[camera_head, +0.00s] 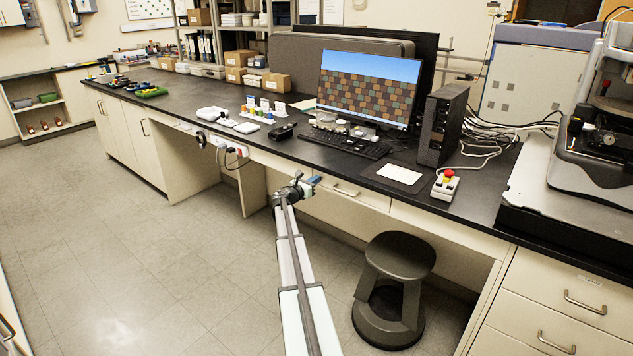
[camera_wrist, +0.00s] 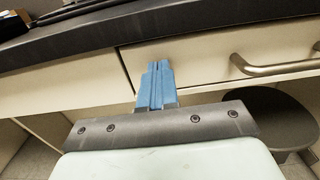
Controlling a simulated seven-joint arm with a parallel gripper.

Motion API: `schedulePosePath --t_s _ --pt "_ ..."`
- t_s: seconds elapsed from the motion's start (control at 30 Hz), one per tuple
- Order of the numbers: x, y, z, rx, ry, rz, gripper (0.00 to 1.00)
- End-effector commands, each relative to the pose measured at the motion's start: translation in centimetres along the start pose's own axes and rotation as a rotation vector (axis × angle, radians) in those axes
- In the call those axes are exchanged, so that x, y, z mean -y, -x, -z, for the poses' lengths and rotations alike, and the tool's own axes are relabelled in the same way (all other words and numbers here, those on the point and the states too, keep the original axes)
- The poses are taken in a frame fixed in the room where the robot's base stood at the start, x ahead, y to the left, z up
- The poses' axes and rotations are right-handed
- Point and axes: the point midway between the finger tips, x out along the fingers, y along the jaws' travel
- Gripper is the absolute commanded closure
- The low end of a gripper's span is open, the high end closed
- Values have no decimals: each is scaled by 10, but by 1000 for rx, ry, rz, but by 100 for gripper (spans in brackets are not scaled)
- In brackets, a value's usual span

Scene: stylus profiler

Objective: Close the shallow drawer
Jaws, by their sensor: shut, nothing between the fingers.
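The shallow drawer has a cream front (camera_head: 338,198) with a bar handle (camera_head: 346,189), just under the black benchtop. It shows close up in the wrist view (camera_wrist: 205,60), with its handle (camera_wrist: 275,68) to the right of my fingers. My gripper (camera_head: 313,181), with blue fingers, is shut and empty. In the wrist view its fingertips (camera_wrist: 159,66) lie over the left part of the drawer front, left of the handle. Whether they touch it I cannot tell. The front looks close to level with the neighbouring panel; a small gap cannot be ruled out.
A dark stool (camera_head: 396,282) stands on the floor to the right of my arm, below the bench. The black benchtop (camera_head: 300,150) overhangs the drawer and carries a monitor, keyboard (camera_head: 345,142) and small items. The floor (camera_head: 180,260) left of my arm is clear.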

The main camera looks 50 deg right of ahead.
Motion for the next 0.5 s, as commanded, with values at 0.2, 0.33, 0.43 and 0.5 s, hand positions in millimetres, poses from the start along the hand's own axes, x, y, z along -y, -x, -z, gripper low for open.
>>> schedulePosePath --t_s 0.2,0.33,0.43,0.5 --pt "2 51 1 -3 0 -5 100" --pt "2 78 1 -3 0 -4 100" --pt "2 95 1 -3 0 -3 100" --pt "2 106 1 -3 0 -3 100"
